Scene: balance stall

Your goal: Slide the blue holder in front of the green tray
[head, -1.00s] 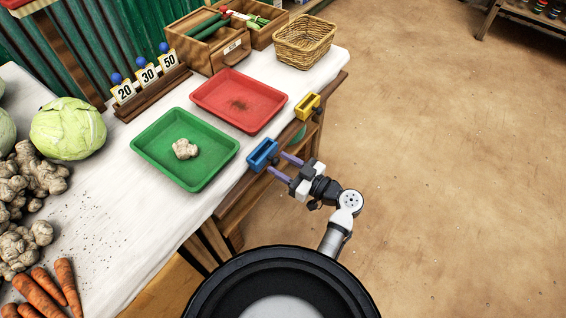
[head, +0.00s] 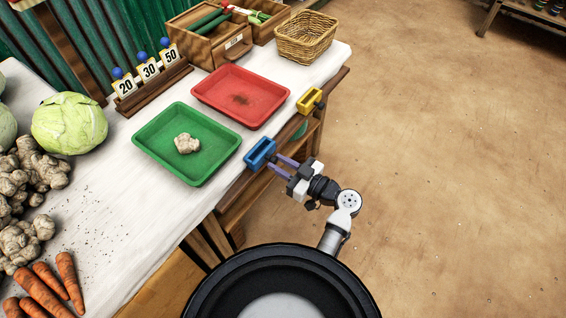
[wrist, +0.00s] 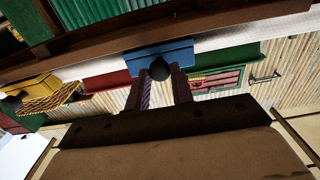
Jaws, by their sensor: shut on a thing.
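The blue holder (head: 260,153) sits on the rail along the table's front edge, by the right corner of the green tray (head: 163,138). It is roughly in front of the gap between the green and red trays. The green tray lies on the white cloth with a piece of ginger (head: 187,143) in it. My gripper (head: 274,162) reaches in from the aisle side. In the wrist view its two fingers are shut on the dark round knob (wrist: 158,70) of the blue holder (wrist: 172,53).
A yellow holder (head: 310,100) sits further along the same rail, by the red tray (head: 215,82). Price cards on a wooden stand (head: 150,90), a wicker basket (head: 305,38) and vegetables are on the table. The rail beside the green tray's front side looks clear.

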